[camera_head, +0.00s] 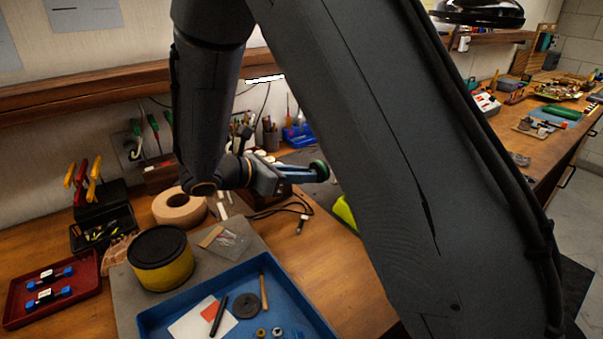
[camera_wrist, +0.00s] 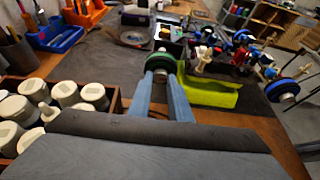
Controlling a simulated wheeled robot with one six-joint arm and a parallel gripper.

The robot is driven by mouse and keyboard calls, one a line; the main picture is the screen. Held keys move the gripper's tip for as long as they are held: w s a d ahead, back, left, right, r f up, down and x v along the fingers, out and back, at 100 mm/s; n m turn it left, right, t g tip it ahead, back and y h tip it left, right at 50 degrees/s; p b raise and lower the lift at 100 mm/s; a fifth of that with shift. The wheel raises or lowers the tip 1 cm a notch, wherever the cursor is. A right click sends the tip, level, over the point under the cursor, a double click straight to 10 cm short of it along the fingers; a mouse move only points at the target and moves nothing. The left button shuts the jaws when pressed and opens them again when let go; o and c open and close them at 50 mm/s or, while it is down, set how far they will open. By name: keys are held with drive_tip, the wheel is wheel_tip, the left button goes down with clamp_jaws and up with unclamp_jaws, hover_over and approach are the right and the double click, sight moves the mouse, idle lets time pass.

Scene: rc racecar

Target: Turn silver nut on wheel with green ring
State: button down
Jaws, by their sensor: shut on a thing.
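The wheel with the green ring (camera_wrist: 160,60) is dark and stands just beyond my fingertips in the wrist view. Its green edge (camera_head: 320,171) also shows in the head view, at the end of my gripper (camera_head: 312,173). In the wrist view my gripper (camera_wrist: 160,79) has its two blue-grey fingers close together against the wheel's middle, shut on the silver nut. The fingertips hide most of the nut, so its turn cannot be seen. A yellow-green car body (camera_wrist: 208,93) lies just right of the wheel. My arm hides much of the car in the head view.
In the wrist view, a wooden box of white-grey jars (camera_wrist: 65,93) stands close on the left. Blue-ringed wheels (camera_wrist: 281,90) and car parts lie on the right. In the head view, a blue tray (camera_head: 185,311) and a yellow tin (camera_head: 165,272) stand in front.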

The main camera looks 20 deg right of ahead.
drive_tip(key=shift+w+n+g+p, duration=0.1)
drive_tip(key=shift+n+g+p, duration=0.4)
drive_tip(key=shift+n+p, duration=0.45)
drive_tip(key=c, duration=1.6)
unclamp_jaws()
drive_tip(key=shift+a, duration=0.1)
drive_tip(key=shift+b+v, duration=1)
drive_tip(key=shift+v, duration=2.85)
